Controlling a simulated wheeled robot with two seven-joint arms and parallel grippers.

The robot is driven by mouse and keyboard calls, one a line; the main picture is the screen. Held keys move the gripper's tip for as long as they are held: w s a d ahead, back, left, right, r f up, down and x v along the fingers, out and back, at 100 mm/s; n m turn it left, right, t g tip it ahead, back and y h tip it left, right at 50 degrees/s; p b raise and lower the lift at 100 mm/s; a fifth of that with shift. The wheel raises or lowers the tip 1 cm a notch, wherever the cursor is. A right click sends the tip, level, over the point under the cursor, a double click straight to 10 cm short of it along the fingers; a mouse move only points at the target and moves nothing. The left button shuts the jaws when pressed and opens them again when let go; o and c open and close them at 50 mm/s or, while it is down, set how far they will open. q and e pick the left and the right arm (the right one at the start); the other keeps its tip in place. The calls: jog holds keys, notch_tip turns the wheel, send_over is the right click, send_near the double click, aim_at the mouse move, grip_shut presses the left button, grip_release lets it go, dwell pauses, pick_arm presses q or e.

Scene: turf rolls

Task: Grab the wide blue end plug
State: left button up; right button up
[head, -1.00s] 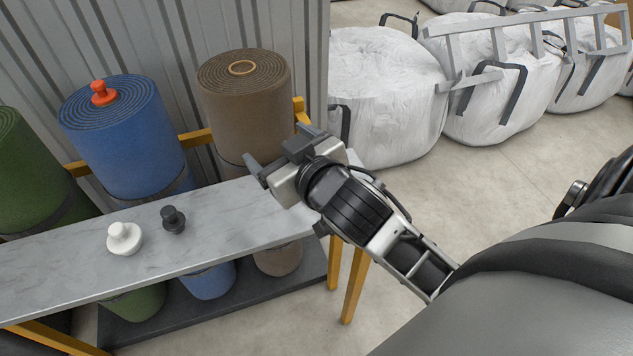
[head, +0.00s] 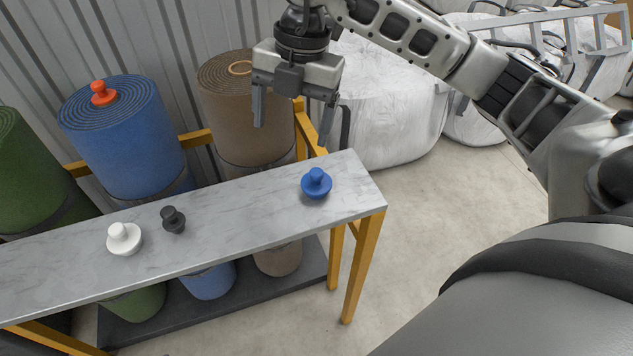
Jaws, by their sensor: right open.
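The wide blue end plug (head: 316,184) stands upright on the marble-look shelf (head: 245,213), near its right end, knob up. My right gripper (head: 292,132) is open and empty. Its fingers point down, and in the picture it is above and slightly left of the blue plug, apart from it. A dark grey plug (head: 173,219) and a white plug (head: 124,239) stand further left on the same shelf. My left gripper is not in view.
Behind the shelf stand a brown turf roll (head: 246,105), a blue roll (head: 125,140) with an orange plug (head: 103,93) on top, and a green roll (head: 30,175). White bulk bags (head: 385,110) stand at the back right. The floor right of the shelf is clear.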

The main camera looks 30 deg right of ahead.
jog(key=m+h, duration=0.1)
jog(key=h, duration=0.1)
send_near(316, 172)
jog(key=shift+m, duration=0.3)
jog(key=f, duration=0.5)
jog(key=shift+w+f, duration=0.1)
jog(key=shift+w, duration=0.15)
jog(key=shift+s+d+f+p, duration=0.1)
jog(key=shift+f+p, duration=0.25)
jog(key=shift+f, duration=1.05)
jog(key=shift+s+f+p, duration=0.1)
jog(key=shift+f+p, duration=0.2)
jog(key=shift+f, duration=1.1)
jog(key=shift+w, duration=0.1)
jog(key=c, duration=1.1)
